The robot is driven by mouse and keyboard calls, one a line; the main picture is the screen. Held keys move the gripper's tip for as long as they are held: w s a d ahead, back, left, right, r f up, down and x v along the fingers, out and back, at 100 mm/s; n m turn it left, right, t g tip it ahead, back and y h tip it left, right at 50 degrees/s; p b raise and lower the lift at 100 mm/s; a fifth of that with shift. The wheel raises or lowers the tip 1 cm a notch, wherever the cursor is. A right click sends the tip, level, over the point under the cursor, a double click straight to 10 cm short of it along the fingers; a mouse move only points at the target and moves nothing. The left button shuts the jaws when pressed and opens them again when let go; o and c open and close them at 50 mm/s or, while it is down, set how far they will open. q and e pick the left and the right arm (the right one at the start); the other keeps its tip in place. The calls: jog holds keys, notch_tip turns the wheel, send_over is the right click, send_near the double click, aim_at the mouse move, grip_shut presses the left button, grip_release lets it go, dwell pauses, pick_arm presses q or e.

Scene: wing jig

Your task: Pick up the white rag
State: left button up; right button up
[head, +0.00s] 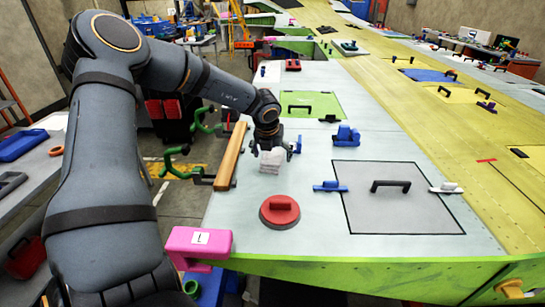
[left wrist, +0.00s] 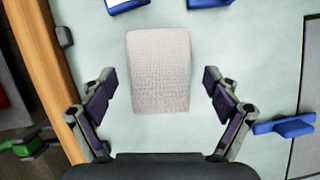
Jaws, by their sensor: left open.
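The white rag (left wrist: 159,75) is a small, pale, textured block-like piece lying on the light wing surface. It also shows in the head view (head: 271,160), just below my left gripper (head: 275,145). In the left wrist view, my left gripper (left wrist: 163,100) is open, with one finger on each side of the rag's lower part. There are gaps between the rag and both fingers, and nothing is held. I cannot tell the gripper's height above the surface. My right gripper is not in view.
A wooden bar (head: 230,156) runs along the wing edge to the left. A red round-handled disc (head: 280,211) sits nearer. Blue clamps (head: 330,186) (head: 346,135) stand to the right. A pink block (head: 198,243) is at the near corner.

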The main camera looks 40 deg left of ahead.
pick_arm(q)
jog(key=shift+w+a+f, duration=0.15)
jog(key=shift+w+f, duration=0.1)
jog(key=shift+f, duration=0.4)
jog(key=shift+s+r, duration=0.1)
jog(key=shift+s, duration=0.05)
jog(key=shift+f+b, duration=0.3)
jog(key=shift+b, duration=0.65)
jog(key=shift+c, duration=0.2)
jog(key=c, duration=1.2)
